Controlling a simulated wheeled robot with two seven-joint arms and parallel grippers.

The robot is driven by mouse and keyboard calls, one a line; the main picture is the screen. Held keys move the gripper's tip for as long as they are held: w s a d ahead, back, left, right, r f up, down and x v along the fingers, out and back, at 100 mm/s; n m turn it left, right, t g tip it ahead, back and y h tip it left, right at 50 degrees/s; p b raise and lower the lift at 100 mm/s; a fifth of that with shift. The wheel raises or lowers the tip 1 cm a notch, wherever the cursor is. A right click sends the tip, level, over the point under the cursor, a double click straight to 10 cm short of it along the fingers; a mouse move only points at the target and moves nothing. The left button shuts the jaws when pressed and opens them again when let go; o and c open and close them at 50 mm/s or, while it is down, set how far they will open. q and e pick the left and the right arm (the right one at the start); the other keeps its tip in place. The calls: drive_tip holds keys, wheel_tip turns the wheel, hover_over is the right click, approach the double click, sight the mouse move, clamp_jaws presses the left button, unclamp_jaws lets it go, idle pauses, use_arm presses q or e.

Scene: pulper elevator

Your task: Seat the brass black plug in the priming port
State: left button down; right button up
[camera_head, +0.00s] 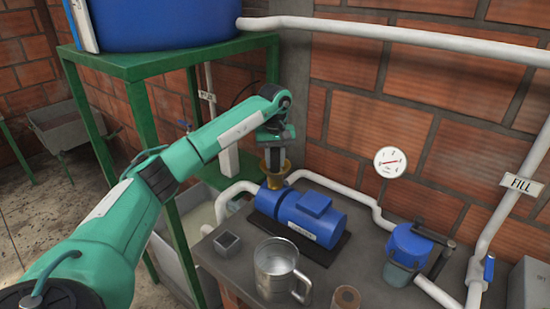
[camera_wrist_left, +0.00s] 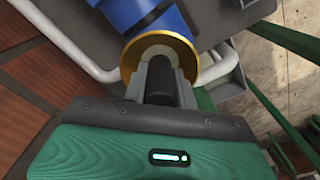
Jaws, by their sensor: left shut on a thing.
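My left gripper (camera_head: 274,160) points down over the brass cup-shaped port (camera_head: 275,180) at the left end of the blue pump. In the left wrist view, its fingers (camera_wrist_left: 160,82) are shut on the dark plug (camera_wrist_left: 159,80). The brass rim (camera_wrist_left: 190,48) of the port lies around and beyond the fingertips. The fingers and the rim hide the plug's lower end, so I cannot tell how deep it sits in the port. My right gripper is not in view.
The blue pump (camera_head: 313,217) stands on a grey bench with a metal jug (camera_head: 273,270), a small square cup (camera_head: 227,243) and a brown roll (camera_head: 346,298). White pipes (camera_head: 348,196) run behind it. A green stand (camera_head: 142,115) is at the left.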

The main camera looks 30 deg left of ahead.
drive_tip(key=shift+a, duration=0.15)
use_arm(q)
drive_tip(key=c, duration=1.1)
unclamp_jaws()
drive_tip(key=shift+f, duration=0.1)
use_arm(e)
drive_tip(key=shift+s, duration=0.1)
use_arm(q)
drive_tip(key=shift+r, duration=0.35)
wheel_tip(320, 180, up, 10)
drive_tip(key=shift+b, duration=0.95)
drive_tip(key=shift+r, duration=0.8)
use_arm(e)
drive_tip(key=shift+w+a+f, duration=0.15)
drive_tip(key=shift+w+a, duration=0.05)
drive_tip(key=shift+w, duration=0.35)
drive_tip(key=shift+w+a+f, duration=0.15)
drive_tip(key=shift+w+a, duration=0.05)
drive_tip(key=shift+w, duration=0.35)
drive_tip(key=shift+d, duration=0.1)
